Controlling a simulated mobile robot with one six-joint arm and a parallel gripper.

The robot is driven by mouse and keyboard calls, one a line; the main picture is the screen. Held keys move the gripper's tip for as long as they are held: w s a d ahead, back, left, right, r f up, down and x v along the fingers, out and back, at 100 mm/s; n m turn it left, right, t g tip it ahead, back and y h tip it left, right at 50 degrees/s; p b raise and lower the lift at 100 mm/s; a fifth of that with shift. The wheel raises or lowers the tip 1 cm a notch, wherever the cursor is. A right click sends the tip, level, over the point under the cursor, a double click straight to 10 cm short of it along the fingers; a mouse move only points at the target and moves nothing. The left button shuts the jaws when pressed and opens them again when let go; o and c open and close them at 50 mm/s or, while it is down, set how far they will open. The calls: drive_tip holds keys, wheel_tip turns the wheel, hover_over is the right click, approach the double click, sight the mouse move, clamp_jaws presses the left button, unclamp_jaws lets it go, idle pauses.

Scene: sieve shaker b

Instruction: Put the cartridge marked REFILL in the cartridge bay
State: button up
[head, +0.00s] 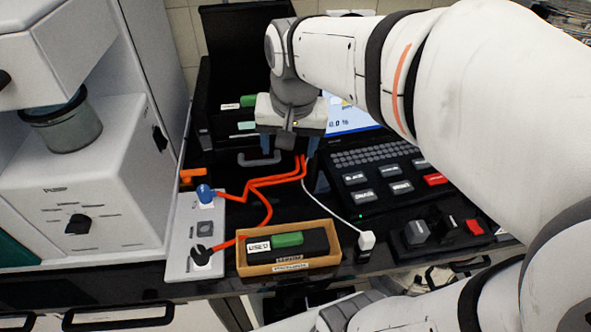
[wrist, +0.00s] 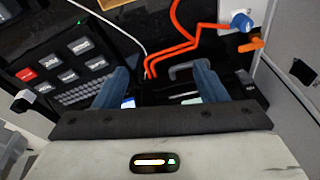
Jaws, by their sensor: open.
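My gripper (head: 290,138) is open and empty, pointing down in front of a black open unit (head: 222,80) at the back. In the wrist view its two blue-grey fingers (wrist: 161,68) stand apart, with a grey handle (wrist: 187,70) seen between them. In the head view, a black item with a green part and white label (head: 231,105) lies in the unit, left of my gripper. A paler label (head: 245,127) shows below it. Neither label is readable, so I cannot tell which is REFILL. A black cartridge marked USED (head: 259,247), with a green grip, lies in a tan tray (head: 290,267).
Orange cables (head: 262,182) run from near the handle to a light panel with a blue plug (head: 205,193) and black plug (head: 201,254). A black keyboard console (head: 385,170) stands right. A white machine (head: 75,185) stands left. My arm covers the upper right.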

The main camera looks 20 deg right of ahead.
drive_tip(key=s+f+n, duration=0.4)
drive_tip(key=s+f, duration=0.1)
drive_tip(key=s, duration=0.2)
drive_tip(key=shift+s+d+t, duration=0.2)
drive_tip(key=shift+s+t, duration=0.05)
drive_tip(key=shift+t, duration=0.05)
drive_tip(key=shift+c, duration=0.2)
